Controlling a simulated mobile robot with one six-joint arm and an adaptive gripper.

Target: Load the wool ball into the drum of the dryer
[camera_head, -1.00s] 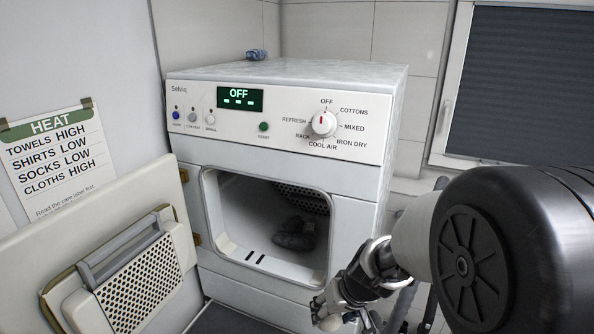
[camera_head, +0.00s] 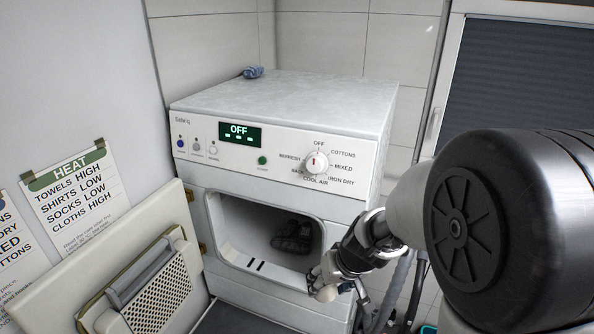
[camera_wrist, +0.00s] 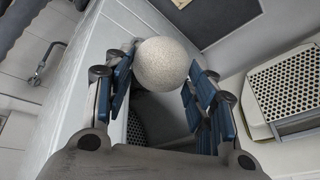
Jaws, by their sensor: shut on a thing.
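The pale wool ball (camera_wrist: 161,64) sits between the fingertips of my gripper (camera_wrist: 163,70) in the wrist view. My gripper is shut on it. In the head view my gripper (camera_head: 322,284) holds the ball (camera_head: 327,293) at the lower right corner of the dryer's opening, seemingly in front of it. The white dryer (camera_head: 290,110) has its door (camera_head: 125,270) swung open to the left. The drum (camera_head: 240,222) is open, and a dark crumpled item (camera_head: 292,236) lies inside. The drum's deeper interior is dark.
The dryer's display (camera_head: 239,132) reads OFF, beside a knob (camera_head: 317,161). A bluish-grey crumpled item (camera_head: 253,72) lies on the dryer's top at the back. A HEAT notice (camera_head: 75,200) hangs on the left wall. The open door takes up the space left of the opening.

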